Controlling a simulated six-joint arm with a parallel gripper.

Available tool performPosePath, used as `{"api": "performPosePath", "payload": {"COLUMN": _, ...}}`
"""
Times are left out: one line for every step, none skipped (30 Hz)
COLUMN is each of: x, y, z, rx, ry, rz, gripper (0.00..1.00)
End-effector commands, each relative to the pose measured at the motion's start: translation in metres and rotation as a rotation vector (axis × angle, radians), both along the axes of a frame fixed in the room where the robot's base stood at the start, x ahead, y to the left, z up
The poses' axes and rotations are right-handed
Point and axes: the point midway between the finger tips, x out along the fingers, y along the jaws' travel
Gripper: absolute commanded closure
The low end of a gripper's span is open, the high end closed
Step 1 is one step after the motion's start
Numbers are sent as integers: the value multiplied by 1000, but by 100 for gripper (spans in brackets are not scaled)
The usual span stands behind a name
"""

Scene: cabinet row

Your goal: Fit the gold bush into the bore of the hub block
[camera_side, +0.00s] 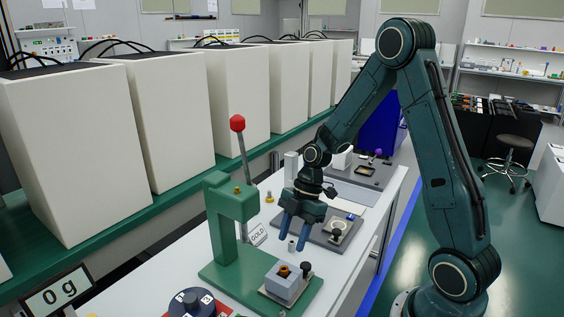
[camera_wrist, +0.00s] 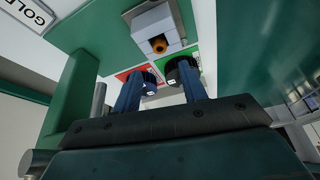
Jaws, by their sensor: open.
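The hub block (camera_side: 283,284) is a pale grey-lilac block on a light plate on the green press base. It also shows at the top of the wrist view (camera_wrist: 152,22). The gold bush (camera_side: 284,270) shows as a gold-orange ring at the bore in the block's top, and also in the wrist view (camera_wrist: 159,45). How deep it sits, I cannot tell. My gripper (camera_side: 293,246) has two blue fingers, apart and pointing down, above and behind the block in the side view. It is open, and the block and bush are clear of its fingers.
The green press (camera_side: 222,215) with a red-knobbed lever (camera_side: 237,124) stands left of my gripper. A black knob (camera_side: 306,268) stands beside the block. A dark tray (camera_side: 330,232) lies behind the fingers. White cabinets (camera_side: 160,110) line the left.

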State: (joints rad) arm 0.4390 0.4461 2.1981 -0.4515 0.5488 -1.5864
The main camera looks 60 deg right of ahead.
Motion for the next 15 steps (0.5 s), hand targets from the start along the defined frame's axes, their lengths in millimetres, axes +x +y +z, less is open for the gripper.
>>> {"api": "performPosePath", "payload": {"x": 0, "y": -4, "z": 8, "rx": -2, "ry": -4, "rz": -3, "gripper": 58}}
{"api": "performPosePath", "payload": {"x": -1, "y": -6, "z": 13, "rx": -2, "ry": -3, "rz": -2, "gripper": 58}}
{"api": "performPosePath", "payload": {"x": -1, "y": -8, "z": 18, "rx": -2, "ry": -3, "rz": -2, "gripper": 58}}
{"api": "performPosePath", "payload": {"x": -2, "y": -9, "z": 21, "rx": -2, "ry": -3, "rz": -1, "gripper": 58}}
{"api": "performPosePath", "payload": {"x": -1, "y": -11, "z": 25, "rx": -2, "ry": -4, "rz": -2, "gripper": 58}}
{"api": "performPosePath", "payload": {"x": -2, "y": -12, "z": 29, "rx": -2, "ry": -3, "rz": -2, "gripper": 58}}
{"api": "performPosePath", "payload": {"x": -2, "y": -14, "z": 32, "rx": -1, "ry": -2, "rz": -3, "gripper": 58}}
{"api": "performPosePath", "payload": {"x": -2, "y": -15, "z": 34, "rx": -1, "ry": -2, "rz": -3, "gripper": 58}}
{"api": "performPosePath", "payload": {"x": -3, "y": -16, "z": 37, "rx": -1, "ry": 0, "rz": -2, "gripper": 58}}
{"api": "performPosePath", "payload": {"x": -3, "y": -16, "z": 39, "rx": -1, "ry": 0, "rz": -1, "gripper": 58}}
{"api": "performPosePath", "payload": {"x": -3, "y": -17, "z": 41, "rx": 0, "ry": -1, "rz": -2, "gripper": 58}}
{"api": "performPosePath", "payload": {"x": -3, "y": -17, "z": 42, "rx": 0, "ry": -1, "rz": -1, "gripper": 58}}
{"api": "performPosePath", "payload": {"x": -4, "y": -18, "z": 43, "rx": 0, "ry": -1, "rz": 0, "gripper": 58}}
{"api": "performPosePath", "payload": {"x": -4, "y": -18, "z": 44, "rx": 0, "ry": 0, "rz": 0, "gripper": 58}}
{"api": "performPosePath", "payload": {"x": -4, "y": -18, "z": 45, "rx": 0, "ry": 1, "rz": 0, "gripper": 58}}
